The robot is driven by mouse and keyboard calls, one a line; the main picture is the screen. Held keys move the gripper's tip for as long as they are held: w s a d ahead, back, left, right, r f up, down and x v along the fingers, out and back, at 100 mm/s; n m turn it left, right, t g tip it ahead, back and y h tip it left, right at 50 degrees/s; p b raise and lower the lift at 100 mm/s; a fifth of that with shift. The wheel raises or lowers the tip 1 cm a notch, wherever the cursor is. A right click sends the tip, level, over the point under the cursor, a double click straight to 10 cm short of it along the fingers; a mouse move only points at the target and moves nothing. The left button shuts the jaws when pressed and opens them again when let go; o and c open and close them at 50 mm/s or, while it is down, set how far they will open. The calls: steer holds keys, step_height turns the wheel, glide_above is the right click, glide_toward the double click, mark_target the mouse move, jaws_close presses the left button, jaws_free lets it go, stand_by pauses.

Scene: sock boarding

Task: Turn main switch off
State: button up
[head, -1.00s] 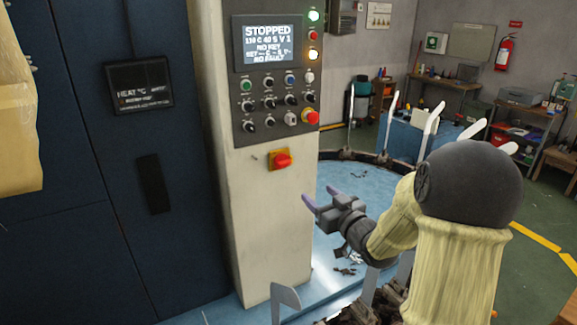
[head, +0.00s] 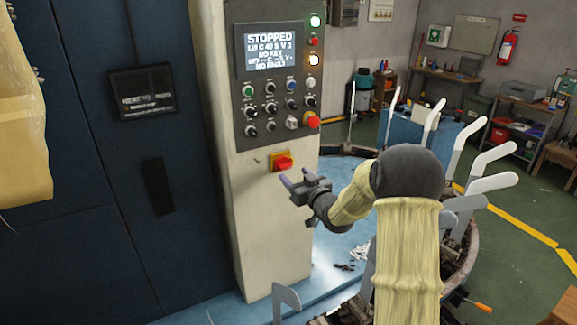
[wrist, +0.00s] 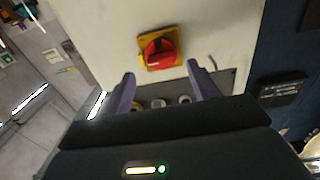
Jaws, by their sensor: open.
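The main switch (head: 284,162) is a red rotary knob on a yellow plate, low on the cream control column under the button panel. In the wrist view the red switch (wrist: 158,52) lies ahead of my gripper, a little beyond the fingertips and roughly between them. My gripper (head: 289,180) is open and empty, just below and in front of the switch in the head view. Its two purple fingers also show in the wrist view (wrist: 160,75), apart from the knob. The exact gap to the knob is hard to tell.
The control panel (head: 276,80) above has a screen reading STOPPED and NO KEY, several knobs, and a red button (head: 312,121). A dark blue cabinet (head: 110,200) stands left. A ring of upright grey boards (head: 490,183) is on the right, near my arm.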

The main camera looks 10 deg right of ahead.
mark_target(287, 168)
steer(key=p+x, duration=0.1)
steer(key=x, duration=0.3)
steer(key=shift+a, duration=0.1)
steer(key=c, duration=1)
